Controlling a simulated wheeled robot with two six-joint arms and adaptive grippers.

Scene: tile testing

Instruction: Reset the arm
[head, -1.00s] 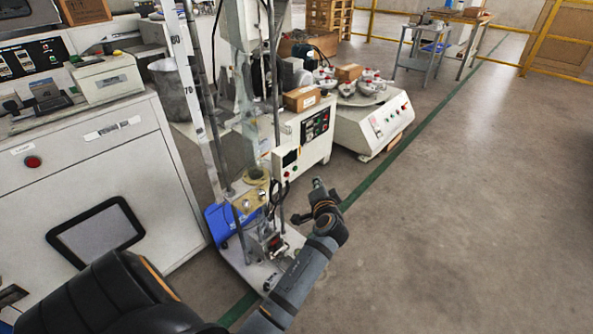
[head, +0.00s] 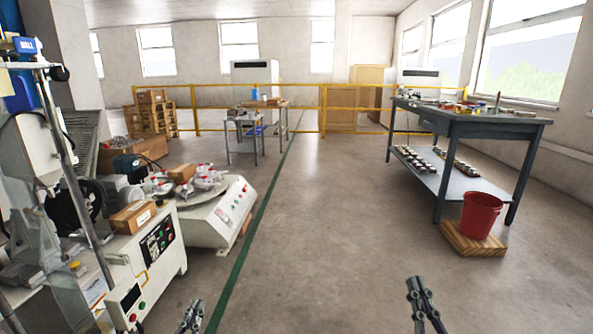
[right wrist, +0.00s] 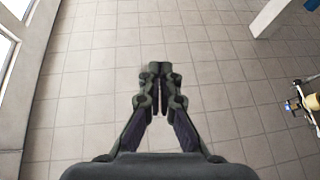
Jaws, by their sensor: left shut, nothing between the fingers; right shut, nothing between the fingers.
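My left gripper (head: 192,316) shows at the bottom edge of the head view, left of centre. It is shut and empty, over the floor beside the green line. My right gripper (head: 420,290) stands at the bottom edge, right of centre, over bare floor. In the right wrist view the right gripper (right wrist: 158,75) has its fingertips together, with nothing between them and tiled floor below. Neither gripper touches anything that I can see. Most of both arms is out of the head view.
White machines with a control panel (head: 158,240) stand at the left. A blue workbench (head: 470,122) stands at the right, with a red bucket (head: 481,216) on a wooden block (head: 470,240). A yellow railing (head: 290,110) crosses the back. The floor (head: 330,220) between is clear.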

